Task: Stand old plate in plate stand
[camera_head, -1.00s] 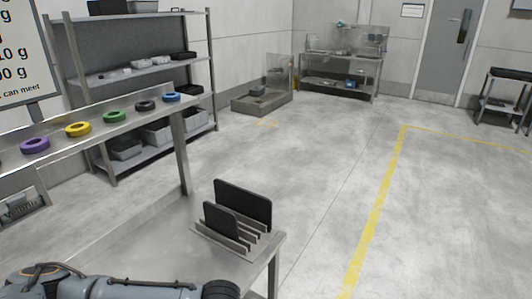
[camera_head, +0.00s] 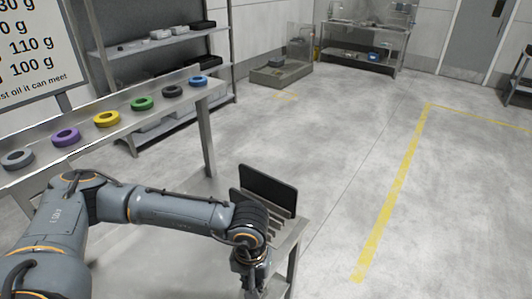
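The plate stand (camera_head: 282,236) is a grey slotted rack near the right end of the metal table. A large dark plate (camera_head: 266,188) stands upright in it. A smaller dark plate is mostly hidden behind my arm; only a sliver may show left of the large one. My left gripper (camera_head: 252,278) hangs down just in front of the stand, at the bottom of the view. Its fingertips are cut off or too dark to read, so I cannot tell whether it is open or holds anything. My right gripper is not in view.
The metal table (camera_head: 150,262) lies under my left arm. A raised shelf carries several coloured rings, including a green ring (camera_head: 142,103) and a blue ring (camera_head: 198,81). A storage rack (camera_head: 165,40) stands behind. The floor (camera_head: 340,160) to the right is clear.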

